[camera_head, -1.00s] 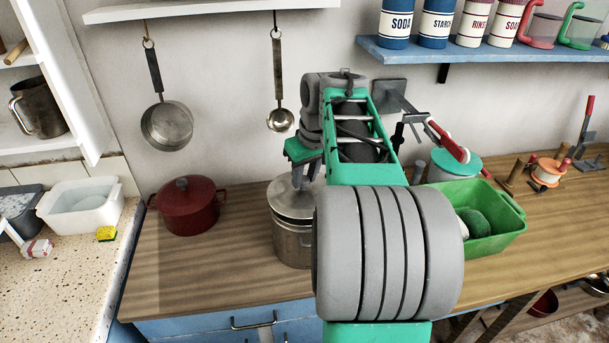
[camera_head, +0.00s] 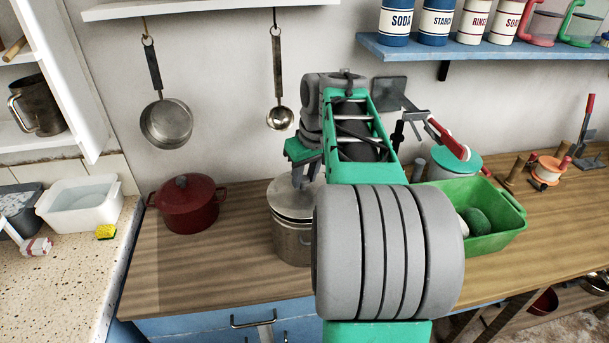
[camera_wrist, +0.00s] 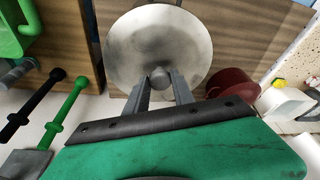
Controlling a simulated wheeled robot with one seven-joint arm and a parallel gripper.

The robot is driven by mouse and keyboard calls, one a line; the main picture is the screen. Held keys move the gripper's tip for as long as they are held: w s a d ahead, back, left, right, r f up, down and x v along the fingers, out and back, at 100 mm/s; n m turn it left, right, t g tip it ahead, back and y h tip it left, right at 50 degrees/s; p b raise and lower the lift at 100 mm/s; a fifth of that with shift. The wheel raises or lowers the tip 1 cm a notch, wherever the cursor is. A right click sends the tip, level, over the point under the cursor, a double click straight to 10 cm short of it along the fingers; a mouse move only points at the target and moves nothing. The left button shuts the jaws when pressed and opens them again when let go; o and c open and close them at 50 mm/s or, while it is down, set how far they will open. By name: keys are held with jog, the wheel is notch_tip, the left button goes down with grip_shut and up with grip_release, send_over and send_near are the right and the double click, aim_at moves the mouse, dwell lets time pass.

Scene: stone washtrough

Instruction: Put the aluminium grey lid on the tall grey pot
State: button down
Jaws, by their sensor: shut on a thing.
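The aluminium grey lid (camera_head: 291,196) is a round metal disc at the top of the tall grey pot (camera_head: 291,241), which stands on the wooden counter. In the wrist view the lid (camera_wrist: 150,38) fills the top middle and hides the pot below it. My gripper (camera_head: 303,180) is above the lid in the head view. In the wrist view my gripper (camera_wrist: 159,84) is shut on the lid's round knob (camera_wrist: 160,78). In the head view the lid looks level over the rim; I cannot tell whether it is fully seated. My arm hides the pot's right side.
A dark red lidded pot (camera_head: 187,203) stands to the left on the counter. A green tub (camera_head: 487,220) stands to the right. A pan (camera_head: 166,124) and a ladle (camera_head: 280,118) hang on the wall behind. The counter (camera_head: 215,270) is clear at the front left.

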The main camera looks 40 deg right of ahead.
jog(key=shift+f, duration=0.15)
jog(key=shift+f+b, duration=0.45)
jog(key=shift+f, duration=0.1)
dwell(1.1)
jog(key=c, duration=1)
grip_release()
jog(key=shift+o, duration=0.2)
jog(key=o, duration=0.5)
jog(key=shift+c, duration=0.2)
